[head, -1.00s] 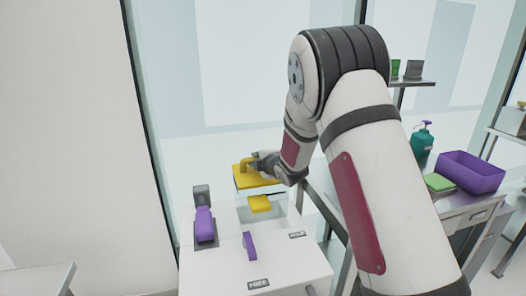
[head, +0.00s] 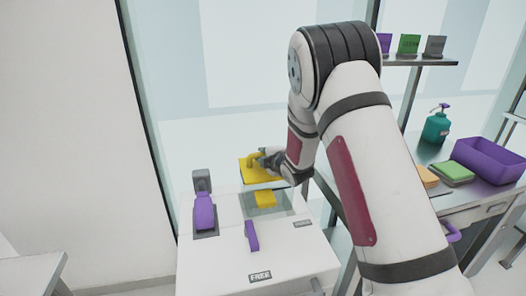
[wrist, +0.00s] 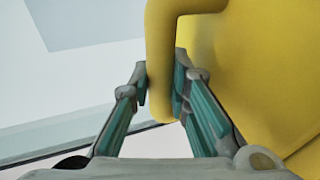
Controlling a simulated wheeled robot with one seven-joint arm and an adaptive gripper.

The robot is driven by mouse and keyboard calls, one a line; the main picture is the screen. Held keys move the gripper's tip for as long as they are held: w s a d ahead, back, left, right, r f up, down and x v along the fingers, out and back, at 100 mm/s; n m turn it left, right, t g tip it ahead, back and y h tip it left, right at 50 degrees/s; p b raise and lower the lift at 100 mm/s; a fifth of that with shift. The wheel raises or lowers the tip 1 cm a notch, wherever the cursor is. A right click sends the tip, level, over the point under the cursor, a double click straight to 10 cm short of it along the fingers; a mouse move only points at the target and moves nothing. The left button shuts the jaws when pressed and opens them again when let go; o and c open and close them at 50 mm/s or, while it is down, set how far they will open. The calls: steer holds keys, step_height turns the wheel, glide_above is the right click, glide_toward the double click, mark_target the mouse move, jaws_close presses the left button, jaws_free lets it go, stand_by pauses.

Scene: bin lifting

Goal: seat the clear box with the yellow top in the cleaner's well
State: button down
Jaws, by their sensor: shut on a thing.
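The yellow top (head: 258,175) of the box shows in the head view above the back of the white cleaner (head: 225,250). Its upright yellow handle also shows in the wrist view (wrist: 160,50). My gripper (head: 268,160) is shut on this handle, with one finger on each side in the wrist view (wrist: 160,88). The well (head: 285,208) is a greyish opening in the cleaner's top, just in front of and below the yellow top. A smaller yellow piece (head: 265,199) shows at the well; I cannot tell what it belongs to. The box's clear walls are hard to make out.
A purple lever (head: 204,212) and a purple handle (head: 251,236) stand on the cleaner, with a "FREE" label (head: 260,276) in front. At right a bench holds a purple bin (head: 490,160), sponges (head: 453,173) and a teal bottle (head: 436,128). A window stands behind.

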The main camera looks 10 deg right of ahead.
step_height(320, 180, down, 9)
steer(key=b, duration=0.6)
steer(key=shift+f, duration=0.2)
steer(key=shift+s, duration=0.2)
stand_by(0.8)
steer(key=shift+f+b, duration=0.35)
steer(key=shift+b, duration=0.3)
stand_by(0.6)
steer(key=c, duration=1.5)
jaws_free()
steer(key=shift+o, duration=0.3)
steer(key=shift+f, duration=0.1)
